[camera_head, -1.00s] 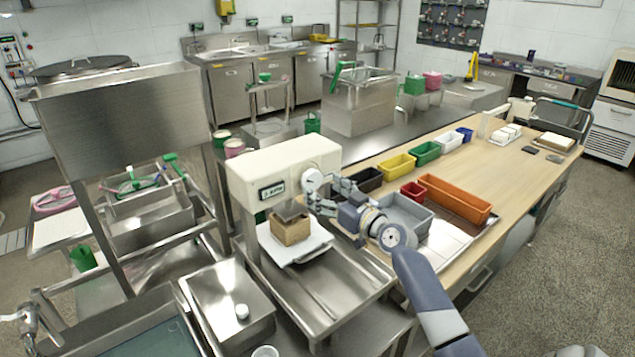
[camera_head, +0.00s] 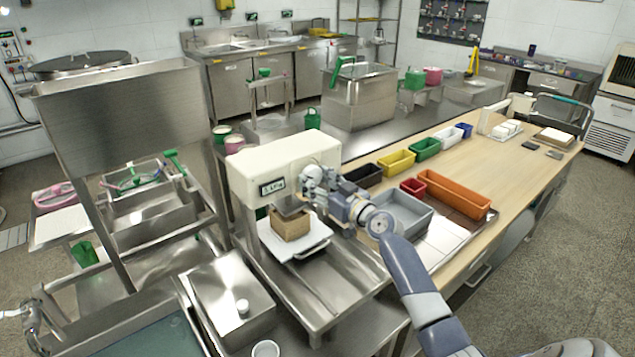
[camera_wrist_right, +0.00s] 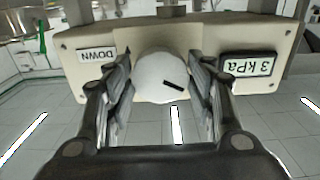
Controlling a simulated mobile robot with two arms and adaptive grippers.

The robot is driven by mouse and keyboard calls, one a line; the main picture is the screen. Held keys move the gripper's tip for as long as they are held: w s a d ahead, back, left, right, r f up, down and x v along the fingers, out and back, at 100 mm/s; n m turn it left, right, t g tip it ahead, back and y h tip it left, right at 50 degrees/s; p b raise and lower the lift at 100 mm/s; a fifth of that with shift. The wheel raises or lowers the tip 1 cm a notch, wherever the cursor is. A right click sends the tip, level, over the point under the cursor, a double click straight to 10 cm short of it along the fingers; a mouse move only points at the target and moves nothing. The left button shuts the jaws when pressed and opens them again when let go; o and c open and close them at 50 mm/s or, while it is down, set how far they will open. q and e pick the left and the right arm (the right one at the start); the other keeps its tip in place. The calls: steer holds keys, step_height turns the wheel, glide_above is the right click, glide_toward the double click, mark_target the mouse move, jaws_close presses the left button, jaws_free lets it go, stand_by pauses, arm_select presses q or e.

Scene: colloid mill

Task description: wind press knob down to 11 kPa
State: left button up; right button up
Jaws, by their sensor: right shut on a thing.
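The cream press head (camera_head: 285,165) stands on a steel stand at the centre of the head view. A tan block (camera_head: 290,226) sits under its plate on a white tray (camera_head: 318,242). A DOWN label (camera_wrist_right: 96,55) is left of the knob. The display (camera_wrist_right: 249,66) on the right appears to read 3 kPa. My left gripper is out of view.
A grey bin (camera_head: 400,213) and an orange bin (camera_head: 455,194) stand right of the press, close to my right arm. Steel frames and basins crowd the left. A lidded steel box (camera_head: 228,297) stands at the front. The table's right part has bare wood.

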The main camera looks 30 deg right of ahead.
steer(key=m, duration=0.3)
steer(key=shift+a+m+b, duration=0.1)
steer(key=shift+m+b, duration=0.2)
steer(key=shift+m, duration=0.1)
steer(key=m, duration=0.3)
steer(key=shift+m, duration=0.4)
steer(key=m+p, duration=0.1)
steer(key=m, duration=0.3)
steer(key=shift+a+r, duration=0.1)
steer(key=shift+r, duration=0.05)
steer(key=shift+m+p, duration=0.75)
steer(key=shift+m, duration=1.75)
steer(key=o, duration=1.1)
